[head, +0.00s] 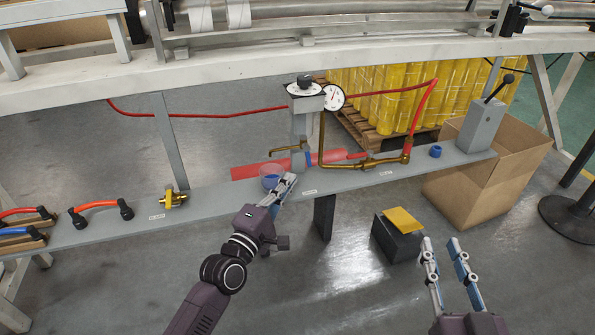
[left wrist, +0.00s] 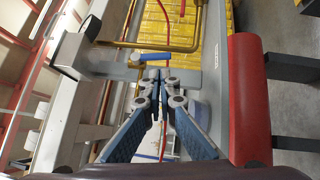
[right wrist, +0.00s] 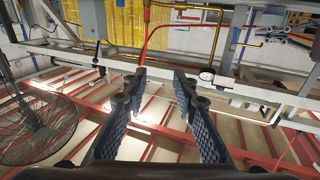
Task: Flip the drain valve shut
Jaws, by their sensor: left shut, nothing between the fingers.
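The drain valve is a short brass spout (head: 284,150) with a small blue lever (head: 307,155) below the grey filter unit. The lever points downward in the head view. My left gripper (head: 289,181) is shut and empty, its tips below and a little left of the lever, in front of the blue cup (head: 268,182). In the left wrist view the closed fingertips (left wrist: 160,73) point toward the brass piping. Contact with the lever cannot be seen. My right gripper (head: 445,243) is open and empty, low at the right, away from the bench.
A gauge (head: 333,97) and brass pipe (head: 322,140) stand right of the valve. A red cylinder (head: 245,172) lies behind the cup. A blue ring (head: 435,151) and grey lever box (head: 482,124) stand further right. A cardboard box (head: 470,190) is on the floor.

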